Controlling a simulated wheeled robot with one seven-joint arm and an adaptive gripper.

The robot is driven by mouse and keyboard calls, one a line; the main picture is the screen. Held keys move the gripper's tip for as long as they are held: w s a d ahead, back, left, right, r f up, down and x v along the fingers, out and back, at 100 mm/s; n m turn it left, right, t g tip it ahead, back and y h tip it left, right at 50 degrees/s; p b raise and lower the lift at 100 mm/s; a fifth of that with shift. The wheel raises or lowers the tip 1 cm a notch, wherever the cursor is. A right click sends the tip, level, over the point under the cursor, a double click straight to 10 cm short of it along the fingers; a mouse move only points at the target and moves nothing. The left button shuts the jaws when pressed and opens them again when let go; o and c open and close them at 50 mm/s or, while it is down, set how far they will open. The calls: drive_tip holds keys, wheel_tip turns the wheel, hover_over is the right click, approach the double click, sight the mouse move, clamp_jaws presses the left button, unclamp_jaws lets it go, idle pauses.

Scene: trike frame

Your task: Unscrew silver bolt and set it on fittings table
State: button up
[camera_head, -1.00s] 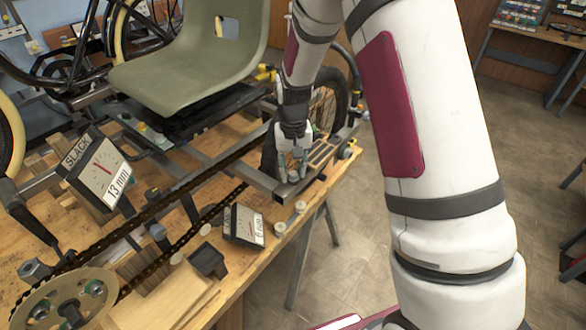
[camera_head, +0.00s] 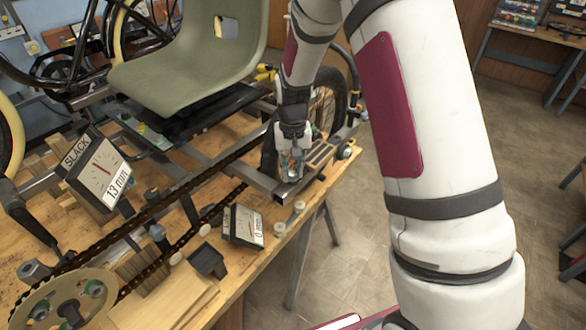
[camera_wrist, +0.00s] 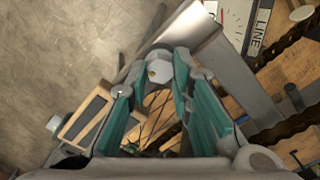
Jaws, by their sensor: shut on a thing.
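My gripper (camera_head: 291,163) is at the rear end of the trike frame's grey rail, pointing down. In the wrist view its teal-lined fingers (camera_wrist: 158,84) are shut on the silver bolt (camera_wrist: 157,73), whose hexagonal head shows between the fingertips with a small yellow spot on it. The bolt sits at the end of the grey frame bar (camera_wrist: 192,50). How far its thread is in is hidden. In the head view the fingers hide the bolt. I cannot tell which surface is the fittings table; a side table (camera_head: 533,40) with trays stands at the top right.
The slack gauge (camera_head: 98,172) reads 13 mm and a smaller gauge (camera_head: 243,225) stands near the bench edge. The chain (camera_head: 130,228) runs along the wooden bench (camera_head: 190,292). A slotted wooden block (camera_head: 320,154) lies just right of the gripper. Open floor lies right of the bench.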

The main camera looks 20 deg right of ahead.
drive_tip(key=shift+n, duration=0.4)
drive_tip(key=shift+a+n, duration=0.1)
drive_tip(key=shift+n, duration=0.5)
drive_tip(key=shift+n, duration=0.9)
drive_tip(key=shift+n, duration=0.9)
drive_tip(key=shift+a+n, duration=0.1)
drive_tip(key=shift+n, duration=0.7)
